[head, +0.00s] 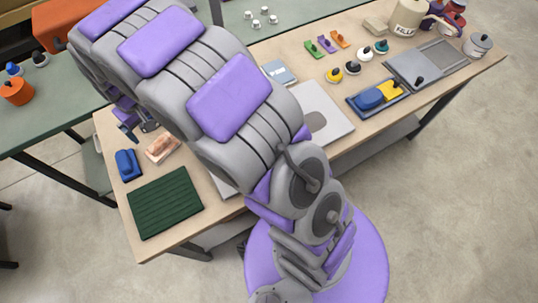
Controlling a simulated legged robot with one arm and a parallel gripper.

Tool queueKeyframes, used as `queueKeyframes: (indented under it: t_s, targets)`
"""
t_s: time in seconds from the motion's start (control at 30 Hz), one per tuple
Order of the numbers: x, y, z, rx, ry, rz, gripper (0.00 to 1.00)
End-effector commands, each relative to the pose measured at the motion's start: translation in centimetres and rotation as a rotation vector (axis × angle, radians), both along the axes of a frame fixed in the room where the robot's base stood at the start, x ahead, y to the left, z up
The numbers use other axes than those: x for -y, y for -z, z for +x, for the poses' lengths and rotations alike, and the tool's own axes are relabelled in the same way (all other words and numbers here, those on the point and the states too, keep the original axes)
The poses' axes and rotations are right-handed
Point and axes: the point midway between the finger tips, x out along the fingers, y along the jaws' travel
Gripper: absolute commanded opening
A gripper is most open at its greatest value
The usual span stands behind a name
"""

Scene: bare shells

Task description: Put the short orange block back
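A small orange block (340,39) lies on the wooden table (235,207) toward the back, at the right end of a short row with a purple block (326,44) and a green block (314,49). My gripper (148,127) shows only in part, past the far side of my arm, over the left part of the table near a blue object (127,164) and a pinkish-brown block (162,148). It is far to the left of the orange block. Its fingers are mostly hidden, so I cannot tell if they are open or hold anything.
A blue tray (352,108) holds blue and yellow pieces. A grey tray (433,56), a grey pot (478,45) and several knobbed items stand at right. A ribbed green mat (165,203) lies front left. A green table (55,115) with an orange pot (15,91) stands behind.

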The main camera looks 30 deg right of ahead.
Motion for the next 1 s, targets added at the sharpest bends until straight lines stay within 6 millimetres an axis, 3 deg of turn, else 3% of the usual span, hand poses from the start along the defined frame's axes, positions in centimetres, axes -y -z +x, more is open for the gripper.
queueKeyframes:
  t_s: [0.17,0.47,0.7,1.0]
  targets:
    - [4.2,-3.0,-2.0,-0.017,0.053,-0.009,1.0]
    - [13.8,-8.7,-10.4,-0.091,0.19,-0.037,1.0]
    - [19.4,-11.3,-18.9,-0.156,0.293,-0.05,1.0]
    - [23.5,-12.2,-29.8,-0.238,0.404,-0.06,1.0]
